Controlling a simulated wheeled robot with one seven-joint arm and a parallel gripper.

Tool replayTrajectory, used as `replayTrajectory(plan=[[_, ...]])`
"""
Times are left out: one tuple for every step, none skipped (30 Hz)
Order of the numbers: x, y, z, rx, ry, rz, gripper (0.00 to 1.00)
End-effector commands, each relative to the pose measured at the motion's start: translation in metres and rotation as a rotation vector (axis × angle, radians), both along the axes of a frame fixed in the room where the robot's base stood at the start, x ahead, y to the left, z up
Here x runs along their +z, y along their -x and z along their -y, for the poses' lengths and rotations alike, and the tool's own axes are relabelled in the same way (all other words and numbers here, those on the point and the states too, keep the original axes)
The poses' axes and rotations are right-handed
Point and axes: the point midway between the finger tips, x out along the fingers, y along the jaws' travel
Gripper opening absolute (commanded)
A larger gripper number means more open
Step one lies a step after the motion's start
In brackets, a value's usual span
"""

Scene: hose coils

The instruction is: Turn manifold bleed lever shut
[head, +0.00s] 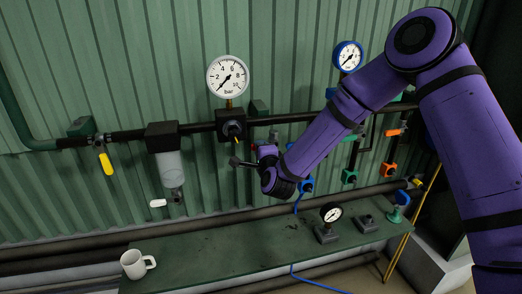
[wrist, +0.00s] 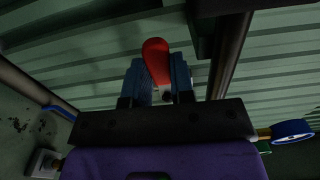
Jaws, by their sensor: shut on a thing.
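The red lever (wrist: 155,60) shows in the wrist view, standing up between the two blue fingers of my gripper (wrist: 160,80). The gripper is shut on it. In the head view my gripper (head: 268,150) is at the wall pipe, just right of and below the black regulator (head: 231,124) under the large round gauge (head: 228,76). There the lever is mostly hidden by the gripper and my purple arm. Its valve body and exact angle to the pipe cannot be made out.
A filter bowl (head: 169,168) and a yellow lever (head: 105,163) are on the pipe to the left. A smaller blue-rimmed gauge (head: 347,56) is up right. Below, a green bench (head: 220,255) holds a white mug (head: 137,264) and a small gauge (head: 330,213). A blue hose (head: 297,204) hangs down.

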Motion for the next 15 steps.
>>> replayTrajectory(plan=[[-0.0005, 0.0, 0.0006, -0.002, -0.004, -0.002, 0.0], [-0.0005, 0.0, 0.0006, -0.002, -0.004, -0.002, 0.0], [-0.0005, 0.0, 0.0006, -0.002, -0.004, -0.002, 0.0], [-0.0005, 0.0, 0.0006, -0.002, -0.004, -0.002, 0.0], [-0.0005, 0.0, 0.0006, -0.002, -0.004, -0.002, 0.25], [-0.0004, -0.0001, 0.0006, -0.002, -0.004, -0.002, 0.34], [-0.0004, -0.0001, 0.0006, -0.002, -0.004, -0.002, 0.41], [-0.0003, 0.0, 0.0005, -0.002, -0.003, -0.002, 0.48], [-0.0003, 0.0, 0.0004, -0.001, -0.003, -0.002, 0.48], [-0.0002, 0.0, 0.0004, -0.001, -0.003, -0.001, 0.48], [-0.0002, -0.0001, 0.0004, -0.001, -0.003, -0.001, 0.48], [-0.0001, -0.0001, 0.0003, -0.001, -0.002, -0.001, 0.48], [-0.0001, -0.0001, 0.0003, -0.001, -0.002, -0.001, 0.48], [-0.0001, -0.0001, 0.0002, -0.001, -0.002, -0.001, 0.48], [0.0, 0.0, 0.0002, -0.001, -0.002, -0.001, 0.48]])
